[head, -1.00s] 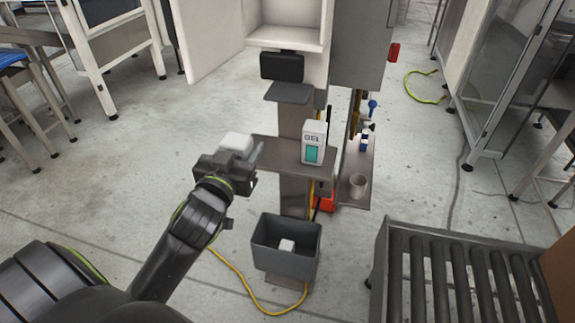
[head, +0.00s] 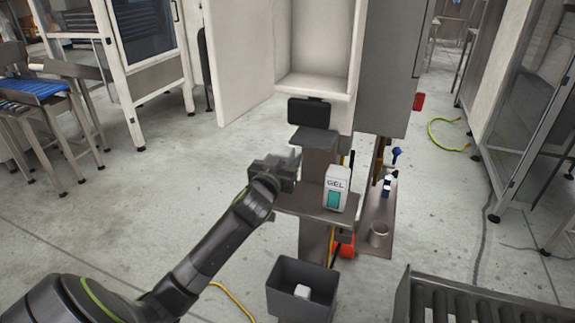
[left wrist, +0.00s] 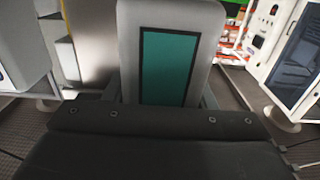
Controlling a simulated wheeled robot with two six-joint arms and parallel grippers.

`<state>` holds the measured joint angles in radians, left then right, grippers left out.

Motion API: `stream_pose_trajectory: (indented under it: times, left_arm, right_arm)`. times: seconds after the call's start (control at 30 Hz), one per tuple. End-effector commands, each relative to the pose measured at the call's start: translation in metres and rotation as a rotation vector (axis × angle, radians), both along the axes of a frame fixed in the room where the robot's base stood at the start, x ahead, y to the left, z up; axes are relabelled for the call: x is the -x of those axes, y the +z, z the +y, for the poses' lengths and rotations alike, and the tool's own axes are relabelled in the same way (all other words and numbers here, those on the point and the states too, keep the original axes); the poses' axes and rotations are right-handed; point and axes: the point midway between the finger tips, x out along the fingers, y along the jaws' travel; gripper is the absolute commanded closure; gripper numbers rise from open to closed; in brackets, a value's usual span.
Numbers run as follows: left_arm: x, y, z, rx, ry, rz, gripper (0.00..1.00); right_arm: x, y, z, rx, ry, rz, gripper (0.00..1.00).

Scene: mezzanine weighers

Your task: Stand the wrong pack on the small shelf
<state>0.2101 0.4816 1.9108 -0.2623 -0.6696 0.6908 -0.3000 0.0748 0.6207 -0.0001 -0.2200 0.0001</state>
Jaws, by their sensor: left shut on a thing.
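My left gripper (head: 289,165) is shut on a pale grey pack with a dark-framed teal panel (left wrist: 168,65), which fills the middle of the left wrist view. The gripper is above the left end of a narrow grey-brown shelf (head: 292,203) on the post. A white pack marked GEL, with a teal panel (head: 337,188), stands upright on the right part of that shelf. A smaller dark ledge (head: 314,138) is higher on the post, under a black screen. My right gripper is not in view.
A dark grey bin (head: 283,301) with a small white pack (head: 302,292) in it stands below the shelf. A roller conveyor (head: 450,301) is at the lower right. Open floor lies to the left.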

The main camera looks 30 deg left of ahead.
Motion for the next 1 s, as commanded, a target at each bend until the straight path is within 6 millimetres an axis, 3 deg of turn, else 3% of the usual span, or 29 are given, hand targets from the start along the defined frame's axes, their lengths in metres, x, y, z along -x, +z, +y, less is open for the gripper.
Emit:
stream_pose_trajectory:
  times: [0.2,0.5,0.87,0.9,1.0]
  left_arm:
    - [-0.018,0.000,0.004,0.000,-0.001,-0.002,0.81]
    - [-0.018,-0.034,0.004,0.000,-0.001,0.000,0.81]
    - [-0.018,-0.038,0.004,0.000,-0.001,-0.001,0.81]
    - [-0.018,-0.039,0.004,0.000,0.000,0.001,0.47]
    - [-0.018,-0.038,0.004,0.000,0.000,0.001,0.34]
  right_arm:
    - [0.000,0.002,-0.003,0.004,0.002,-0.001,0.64]
    - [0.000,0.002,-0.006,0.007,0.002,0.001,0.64]
    - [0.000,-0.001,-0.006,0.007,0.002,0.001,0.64]
    - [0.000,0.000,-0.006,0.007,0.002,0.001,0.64]
    - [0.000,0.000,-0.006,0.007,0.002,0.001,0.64]
